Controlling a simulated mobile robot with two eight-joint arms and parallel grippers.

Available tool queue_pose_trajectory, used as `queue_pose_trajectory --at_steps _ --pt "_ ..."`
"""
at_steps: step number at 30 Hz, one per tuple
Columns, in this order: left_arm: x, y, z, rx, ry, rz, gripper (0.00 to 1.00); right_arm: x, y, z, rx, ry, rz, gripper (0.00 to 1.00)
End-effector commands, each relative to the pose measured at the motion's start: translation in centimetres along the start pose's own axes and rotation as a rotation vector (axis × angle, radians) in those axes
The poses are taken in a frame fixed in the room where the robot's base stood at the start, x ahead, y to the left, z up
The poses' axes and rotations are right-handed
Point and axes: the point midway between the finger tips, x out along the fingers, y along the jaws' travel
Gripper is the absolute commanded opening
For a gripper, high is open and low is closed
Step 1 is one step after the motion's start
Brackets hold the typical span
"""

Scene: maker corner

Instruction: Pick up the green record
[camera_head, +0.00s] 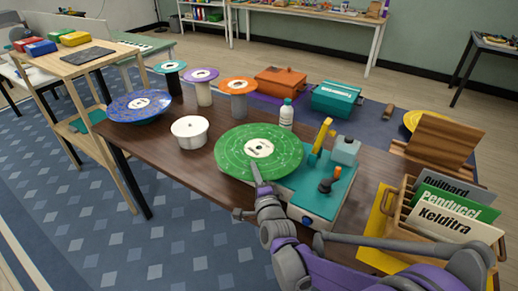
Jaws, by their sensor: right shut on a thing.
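The green record (235,150) has a white label and lies roughly level over the brown table, overlapping the left part of a teal-topped record player (310,192). My right gripper (258,177) comes in from the lower right and is shut on the front part of the record. One finger shows on top of the record, near the label; the other finger is hidden. I cannot tell whether the record touches the player beneath it. My left gripper is not in view.
A white bottle (286,115) stands just behind the record and a white round tub (190,132) to its left. A blue record (140,106) and several records on stands are farther left. A wooden crate of sleeves (400,207) is at the right.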

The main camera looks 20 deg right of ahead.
Motion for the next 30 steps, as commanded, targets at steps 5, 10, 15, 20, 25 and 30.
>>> queue_pose_trajectory --at_steps 5,10,15,20,25,30 --pt "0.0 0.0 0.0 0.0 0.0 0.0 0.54 0.0 0.0 0.0 0.0 -0.001 0.001 0.0" --pt "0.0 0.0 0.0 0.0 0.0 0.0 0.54 0.0 0.0 0.0 0.0 -0.001 0.001 0.0" --pt "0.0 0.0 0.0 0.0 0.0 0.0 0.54 0.0 0.0 0.0 0.0 0.0 0.0 0.0" --pt "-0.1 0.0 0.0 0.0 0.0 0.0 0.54 0.0 -0.3 0.0 0.0 0.0 0.0 0.0" --pt "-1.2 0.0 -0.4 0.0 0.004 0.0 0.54 -0.1 -2.8 0.0 0.0 0.0 -0.002 0.0" --pt "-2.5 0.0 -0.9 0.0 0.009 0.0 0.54 -0.1 -6.4 0.0 0.0 0.0 -0.002 0.0"
